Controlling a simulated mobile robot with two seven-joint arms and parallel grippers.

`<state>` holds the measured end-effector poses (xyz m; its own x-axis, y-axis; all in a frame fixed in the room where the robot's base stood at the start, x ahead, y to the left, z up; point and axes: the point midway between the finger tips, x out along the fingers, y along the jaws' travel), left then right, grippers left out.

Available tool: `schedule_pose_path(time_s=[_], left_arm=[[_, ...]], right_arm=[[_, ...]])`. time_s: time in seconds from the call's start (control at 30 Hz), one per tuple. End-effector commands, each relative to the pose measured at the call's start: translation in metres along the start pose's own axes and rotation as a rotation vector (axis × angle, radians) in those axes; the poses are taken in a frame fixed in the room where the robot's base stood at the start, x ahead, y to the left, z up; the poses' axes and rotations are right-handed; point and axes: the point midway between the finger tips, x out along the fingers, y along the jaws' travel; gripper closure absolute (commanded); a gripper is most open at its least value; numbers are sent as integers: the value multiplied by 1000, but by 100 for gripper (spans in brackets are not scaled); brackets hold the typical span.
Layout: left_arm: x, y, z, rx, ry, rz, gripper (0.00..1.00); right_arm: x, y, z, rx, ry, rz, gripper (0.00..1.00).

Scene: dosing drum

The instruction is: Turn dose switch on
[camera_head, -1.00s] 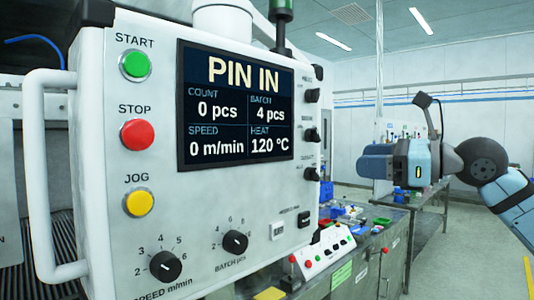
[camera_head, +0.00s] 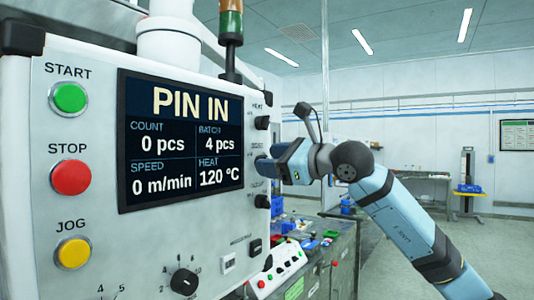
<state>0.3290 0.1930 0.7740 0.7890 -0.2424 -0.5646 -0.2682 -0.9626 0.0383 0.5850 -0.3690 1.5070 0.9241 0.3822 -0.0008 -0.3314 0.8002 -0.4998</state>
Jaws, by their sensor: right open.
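The white control panel (camera_head: 90,235) fills the left side, with a column of small black switches along its right edge. An upper switch (camera_head: 262,122) and a lower switch (camera_head: 262,201) show. Their labels are too small to read surely, so I cannot tell which is the dose switch. My right gripper (camera_head: 264,170) is open and empty at this edge, between those two switches in the picture. Its fingers hide part of the column, and I cannot tell whether they touch a switch. My left gripper is not in view.
The panel has a green start button (camera_head: 70,98), a red stop button (camera_head: 71,177), a yellow jog button (camera_head: 73,253) and a screen (camera_head: 180,140) reading PIN IN. A small white button box (camera_head: 280,268) stands on the bench below.

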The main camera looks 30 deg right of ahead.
Motion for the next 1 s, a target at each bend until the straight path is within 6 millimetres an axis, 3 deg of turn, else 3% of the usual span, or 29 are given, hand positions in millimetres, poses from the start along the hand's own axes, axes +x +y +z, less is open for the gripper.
schedule_pose_path(time_s=[0.17, 0.47, 0.67, 1.0], left_arm=[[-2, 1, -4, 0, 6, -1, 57], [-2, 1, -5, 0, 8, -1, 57], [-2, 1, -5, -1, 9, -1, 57], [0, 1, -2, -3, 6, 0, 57]], right_arm=[[13, 0, 0, 1, -1, 1, 46], [15, 0, 0, 0, 0, 0, 46], [15, 0, 0, 0, 0, 0, 90], [15, 1, -1, 39, -1, 1, 90]])
